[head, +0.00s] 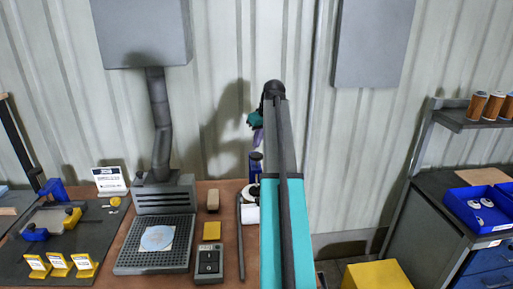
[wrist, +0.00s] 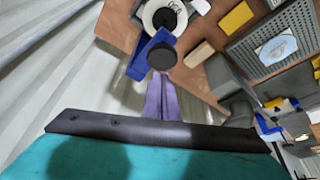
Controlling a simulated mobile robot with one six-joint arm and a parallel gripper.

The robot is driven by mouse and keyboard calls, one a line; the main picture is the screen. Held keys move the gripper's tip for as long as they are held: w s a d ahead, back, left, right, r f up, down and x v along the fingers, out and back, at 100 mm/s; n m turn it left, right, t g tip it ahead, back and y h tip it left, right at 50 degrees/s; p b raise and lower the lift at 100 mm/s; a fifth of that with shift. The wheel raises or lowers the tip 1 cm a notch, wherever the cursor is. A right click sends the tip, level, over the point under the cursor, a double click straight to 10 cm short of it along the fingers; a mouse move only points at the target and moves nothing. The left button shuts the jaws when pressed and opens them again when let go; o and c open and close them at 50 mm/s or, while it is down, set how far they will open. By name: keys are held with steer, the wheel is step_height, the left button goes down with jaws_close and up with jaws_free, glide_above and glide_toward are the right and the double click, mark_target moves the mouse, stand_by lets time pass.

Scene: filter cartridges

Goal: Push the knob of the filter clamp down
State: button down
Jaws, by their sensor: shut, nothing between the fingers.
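The filter clamp is blue, with a dark round knob (wrist: 162,56) on top in the wrist view. Its blue body (wrist: 145,66) shows around the knob, and in the head view the blue clamp (head: 255,161) stands at the bench's back edge, partly hidden by my arm. A white round part (wrist: 165,14) with a dark centre lies beside the clamp. My gripper (wrist: 161,82) has purple fingers, shut and empty, their tips close to the knob in the picture. In the head view my gripper (head: 257,142) is above the clamp. Whether it touches the knob I cannot tell.
A perforated grey tray (head: 150,258) with a disc stands left of the clamp. A dark box with a switch (head: 209,265), a yellow block (head: 212,230), a tan block (head: 213,200) and a dark rod (head: 240,240) lie between. The corrugated wall is close behind.

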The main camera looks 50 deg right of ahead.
step_height(320, 180, up, 7)
steer(key=p, duration=0.3)
steer(key=shift+r, duration=0.15)
stand_by(0.5)
stand_by(0.5)
